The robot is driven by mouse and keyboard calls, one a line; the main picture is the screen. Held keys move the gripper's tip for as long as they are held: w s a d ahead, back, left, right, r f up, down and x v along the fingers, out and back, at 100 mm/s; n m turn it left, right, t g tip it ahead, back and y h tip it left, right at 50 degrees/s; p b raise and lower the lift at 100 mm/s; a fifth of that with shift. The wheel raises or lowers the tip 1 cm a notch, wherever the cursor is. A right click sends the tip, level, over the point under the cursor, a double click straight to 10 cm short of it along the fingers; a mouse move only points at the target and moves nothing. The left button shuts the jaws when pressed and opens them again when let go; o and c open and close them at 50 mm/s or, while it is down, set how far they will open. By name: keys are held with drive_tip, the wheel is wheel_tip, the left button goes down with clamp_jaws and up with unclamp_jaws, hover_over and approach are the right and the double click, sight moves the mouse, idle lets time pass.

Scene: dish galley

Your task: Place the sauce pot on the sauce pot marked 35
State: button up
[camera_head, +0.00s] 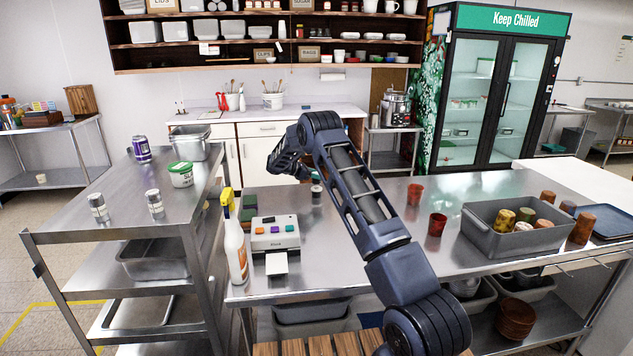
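No marking 35 is readable, and I cannot tell for sure which things are the sauce pots. Two small silvery pots with dark bands, a left one (97,207) and a right one (155,203), stand apart on the left steel cart. My gripper (302,172) is over the back of that table, small and dark, partly behind my own arm. Its fingers are not clear, so I cannot tell whether it holds anything.
A spray bottle (235,245) and a label printer (275,236) stand at the table's left. Red cups (416,194) (437,224) stand right of my arm. A grey bin (487,238) holds several cups. The cart (120,229) also bears a purple can (141,148) and a green-lidded tub (180,175).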

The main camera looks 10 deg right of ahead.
drive_tip(key=shift+f, duration=1.35)
drive_tip(key=shift+f, duration=0.15)
drive_tip(key=o, duration=1)
